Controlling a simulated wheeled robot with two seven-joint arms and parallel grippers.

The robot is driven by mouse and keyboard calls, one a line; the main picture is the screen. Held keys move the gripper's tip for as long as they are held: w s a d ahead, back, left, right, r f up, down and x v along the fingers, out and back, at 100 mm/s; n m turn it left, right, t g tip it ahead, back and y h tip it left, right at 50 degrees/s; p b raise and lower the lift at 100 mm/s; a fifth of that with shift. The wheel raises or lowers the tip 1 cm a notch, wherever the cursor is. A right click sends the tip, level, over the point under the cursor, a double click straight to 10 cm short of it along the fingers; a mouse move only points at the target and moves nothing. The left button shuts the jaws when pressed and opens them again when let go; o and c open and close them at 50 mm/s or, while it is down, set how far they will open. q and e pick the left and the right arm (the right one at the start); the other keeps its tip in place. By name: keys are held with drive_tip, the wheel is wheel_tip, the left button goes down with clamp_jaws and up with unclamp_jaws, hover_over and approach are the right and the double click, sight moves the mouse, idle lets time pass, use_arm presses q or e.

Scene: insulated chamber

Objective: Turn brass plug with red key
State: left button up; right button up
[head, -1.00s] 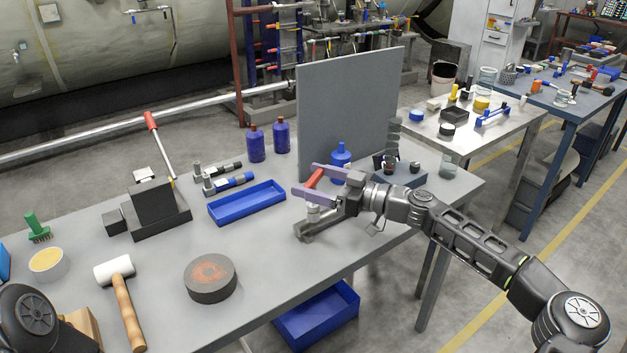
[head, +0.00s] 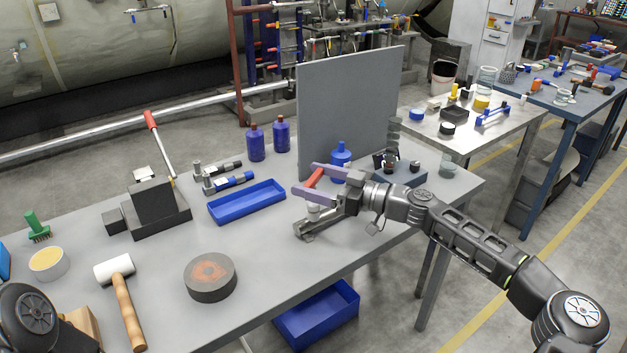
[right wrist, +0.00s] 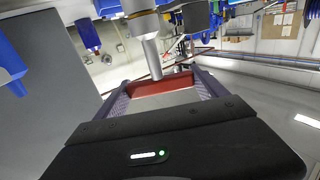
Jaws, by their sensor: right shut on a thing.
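The red key (head: 315,178) shows as a red bar at the near right of the grey workbench (head: 262,235). My right gripper (head: 312,180) is shut on the red key, with its two purple fingers at the bar's ends. In the right wrist view the red key (right wrist: 163,85) spans between the fingers, with a grey metal cylinder (right wrist: 151,58) beside it. In the head view the key is above a short pale cylinder on a low metal fixture (head: 308,234). I cannot make out a brass-coloured plug; the gripper and key partly cover that spot. My left gripper is out of view.
A tall grey panel (head: 350,105) stands close behind my right gripper. A blue tray (head: 248,203), a dark round block (head: 210,277) and a mallet (head: 125,300) lie to the left. A blue bottle (head: 340,156) stands behind the gripper. The bench between block and fixture is clear.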

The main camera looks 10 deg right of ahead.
drive_tip(key=o, duration=1.4)
drive_tip(key=shift+o, duration=0.2)
drive_tip(key=shift+s+d, duration=0.3)
drive_tip(key=shift+d, duration=0.1)
drive_tip(key=b+v, duration=0.1)
drive_tip(key=v, duration=0.5)
drive_tip(key=shift+s+d+b, duration=0.25)
drive_tip(key=shift+s+b, duration=0.05)
drive_tip(key=shift+b, duration=0.1)
drive_tip(key=shift+c, duration=0.2)
drive_tip(key=c, duration=1.5)
